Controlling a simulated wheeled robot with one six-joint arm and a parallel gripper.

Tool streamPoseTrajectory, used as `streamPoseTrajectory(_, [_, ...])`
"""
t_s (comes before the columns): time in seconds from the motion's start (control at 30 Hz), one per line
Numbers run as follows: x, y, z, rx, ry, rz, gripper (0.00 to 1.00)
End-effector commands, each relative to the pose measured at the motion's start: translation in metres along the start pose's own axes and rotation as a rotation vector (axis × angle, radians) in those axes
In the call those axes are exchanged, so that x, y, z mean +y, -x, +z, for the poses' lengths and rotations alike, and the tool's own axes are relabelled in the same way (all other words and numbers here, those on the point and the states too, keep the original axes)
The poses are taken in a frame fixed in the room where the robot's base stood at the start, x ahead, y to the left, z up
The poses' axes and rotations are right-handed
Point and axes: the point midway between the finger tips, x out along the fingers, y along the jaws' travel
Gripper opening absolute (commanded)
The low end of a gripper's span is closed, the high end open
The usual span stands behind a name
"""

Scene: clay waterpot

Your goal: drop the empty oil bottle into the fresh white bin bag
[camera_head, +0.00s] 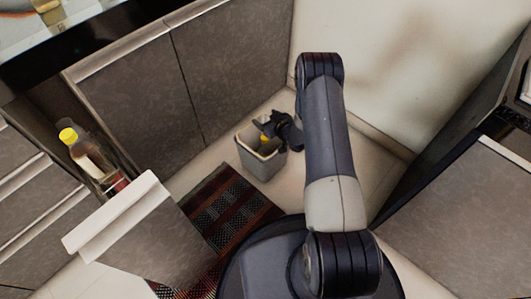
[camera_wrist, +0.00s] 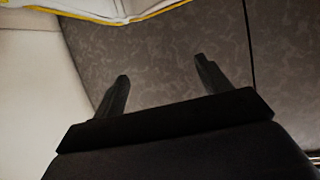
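A small pale grey bin (camera_head: 250,157) stands on the floor near the cabinet corner. My gripper (camera_head: 266,125) is over its far rim. In the wrist view my gripper (camera_wrist: 162,68) has its two fingers spread with nothing between them. A white bag edge with a yellow border (camera_wrist: 115,10) runs along the top of that view, beyond the fingertips. In the head view a small yellow patch (camera_head: 264,139) shows at the bin's mouth, under the gripper; I cannot tell whether it is a cap or bag trim. The bin's inside is mostly hidden.
An open drawer (camera_head: 121,213) at the left holds a clear bottle with a yellow cap (camera_head: 68,135) and other bottles. A dark red striped mat (camera_head: 228,207) lies before the bin. Cabinet doors (camera_head: 195,85) stand behind it, and a pale wall (camera_head: 420,60) rises at the right.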

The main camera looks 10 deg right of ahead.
Motion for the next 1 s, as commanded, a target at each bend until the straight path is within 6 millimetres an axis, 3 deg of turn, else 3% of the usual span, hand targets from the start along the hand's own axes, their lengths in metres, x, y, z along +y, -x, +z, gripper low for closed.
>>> streamPoseTrajectory(0.1, [0.0, 0.0, 0.0, 0.0, 0.0, 0.0, 0.81])
streamPoseTrajectory(0.43, [0.0, 0.009, -0.001, -0.001, 0.0, 0.0, 0.81])
streamPoseTrajectory(0.8, [0.001, 0.079, -0.002, -0.002, -0.003, 0.002, 0.81])
streamPoseTrajectory(1.0, [0.0, 0.103, -0.001, -0.002, -0.001, 0.0, 0.81])
